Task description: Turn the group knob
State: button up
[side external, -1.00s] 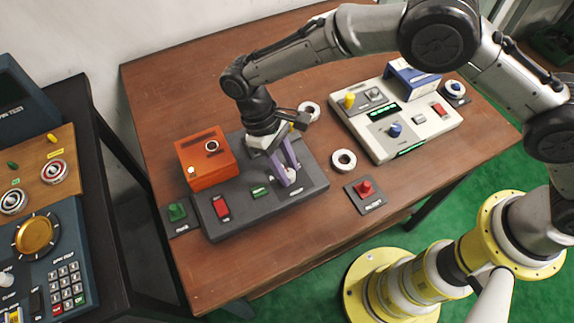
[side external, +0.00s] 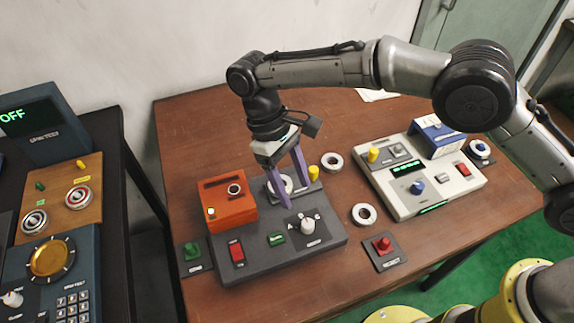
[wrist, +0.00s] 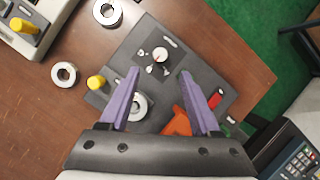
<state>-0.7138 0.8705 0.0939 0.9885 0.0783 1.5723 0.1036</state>
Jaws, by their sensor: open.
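The group knob is a white round knob (side external: 309,227) with letter marks around it, on the right part of the dark grey panel (side external: 290,262). It also shows in the wrist view (wrist: 160,54), just beyond my fingertips; which letter it points at is too small to tell. My gripper (side external: 296,194) has two purple fingers, spread apart and empty. It hangs above the panel, behind the knob and clear of it. In the wrist view my gripper (wrist: 160,73) has a metal ring (wrist: 137,106) below, partly hidden by the left finger.
An orange box (side external: 230,204) stands on the panel's left, with a red switch (side external: 237,253) and green button (side external: 276,239) in front. A yellow post (side external: 313,173) is behind. Loose rings (side external: 364,215) and a red button (side external: 382,245) lie right. A white console (side external: 440,193) stands farther right.

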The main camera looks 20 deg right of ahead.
jog(key=shift+v, duration=2.2)
jog(key=d+r+m+t+y, duration=0.3)
jog(key=d+r, duration=1.3)
jog(key=r, duration=0.3)
jog(key=s+d+r+m+t, duration=0.3)
jog(key=s+d+r+t, duration=0.1)
jog(key=s+d, duration=1.1)
jog(key=s+d+f+t, duration=0.2)
jog(key=s+d+f, duration=0.2)
jog(key=s+f, duration=0.3)
notch_tip(320, 180, down, 4)
jog(key=shift+d+f+m+h, duration=0.15)
jog(key=shift+f+m+h, duration=0.1)
jog(key=shift+m+h, duration=0.15)
